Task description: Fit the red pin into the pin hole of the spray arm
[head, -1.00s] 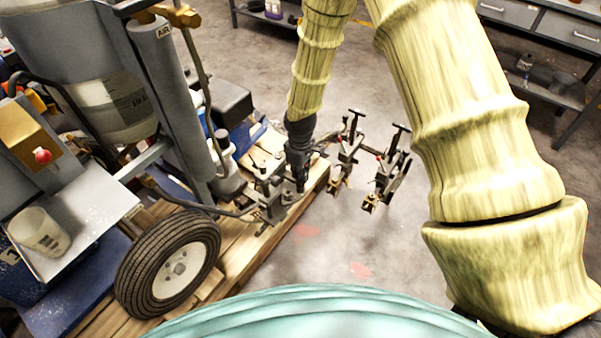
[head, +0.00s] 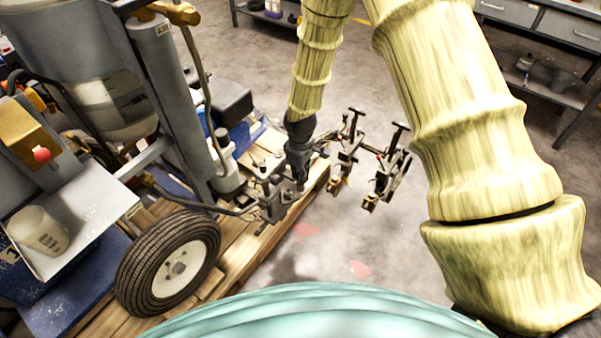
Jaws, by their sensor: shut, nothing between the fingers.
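The spray arm (head: 388,178) of the line striper reaches out to the right of the pallet, with upright T-handles and brass-coloured spray tips hanging over the floor. My gripper (head: 299,184) points down at the bracket where the spray arm meets the machine, above the pallet's right edge. It is shut, and I see nothing held in it. The fingertips are small and dark against the dark bracket, so I cannot tell whether they touch it. I cannot make out the red pin or the pin hole at this size; the gripper and bracket may hide them.
The line striper's black wheel (head: 168,262) stands on the wooden pallet (head: 240,262) at the left. A white cup (head: 38,230) sits on a grey shelf of the machine. A grey workbench (head: 548,75) is at the back right. Concrete floor is clear right of the pallet.

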